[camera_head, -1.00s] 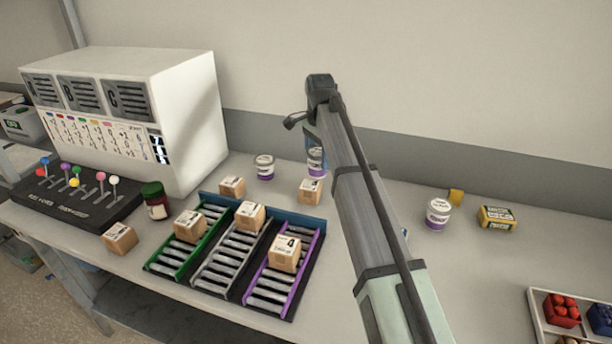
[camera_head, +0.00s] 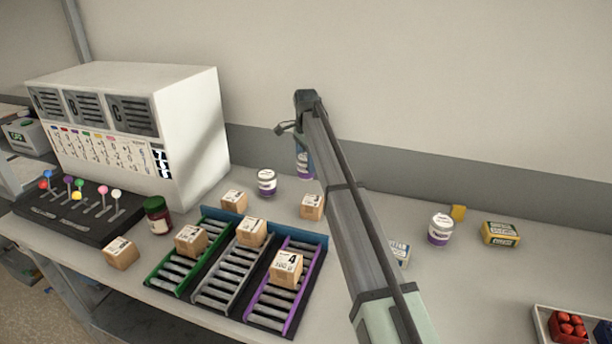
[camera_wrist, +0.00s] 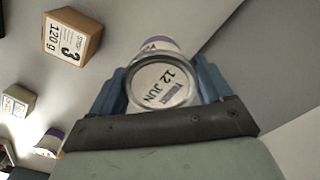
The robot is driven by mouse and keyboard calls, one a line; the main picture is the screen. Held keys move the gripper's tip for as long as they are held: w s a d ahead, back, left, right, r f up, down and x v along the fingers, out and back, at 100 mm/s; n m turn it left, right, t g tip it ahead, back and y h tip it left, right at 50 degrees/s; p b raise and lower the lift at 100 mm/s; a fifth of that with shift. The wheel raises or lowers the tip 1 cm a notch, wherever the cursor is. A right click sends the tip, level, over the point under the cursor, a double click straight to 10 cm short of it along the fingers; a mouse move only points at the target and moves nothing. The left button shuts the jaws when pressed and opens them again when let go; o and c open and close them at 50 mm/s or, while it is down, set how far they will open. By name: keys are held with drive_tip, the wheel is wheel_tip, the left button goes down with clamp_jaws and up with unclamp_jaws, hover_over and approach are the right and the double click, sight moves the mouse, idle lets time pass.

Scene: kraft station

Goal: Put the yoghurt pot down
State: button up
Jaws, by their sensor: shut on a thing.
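My gripper (camera_wrist: 160,92) is shut on a yoghurt pot (camera_wrist: 162,84), with one blue finger on each side of it. In the wrist view the pot's pale lid faces the camera and reads "12 JUN"; its white side with a purple band shows beyond. In the head view the held pot (camera_head: 304,170) shows beneath the wrist, left of the arm and partly hidden by a blue finger. It is near the back of the bench, behind a carton. I cannot tell whether its base touches the bench.
A similar pot (camera_head: 267,183) stands to the left and another (camera_head: 441,229) to the right. Cartons surround the three-lane roller rack (camera_head: 230,285), including one (camera_head: 312,207) near the held pot. A yellow-and-green box (camera_head: 500,233) is at right.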

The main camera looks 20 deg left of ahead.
sight(306, 173)
drive_tip(key=shift+f, duration=2.65)
drive_tip(key=shift+f, duration=0.15)
drive_tip(key=o, duration=1.1)
wheel_tip(306, 173, up, 12)
drive_tip(key=shift+r, duration=0.15)
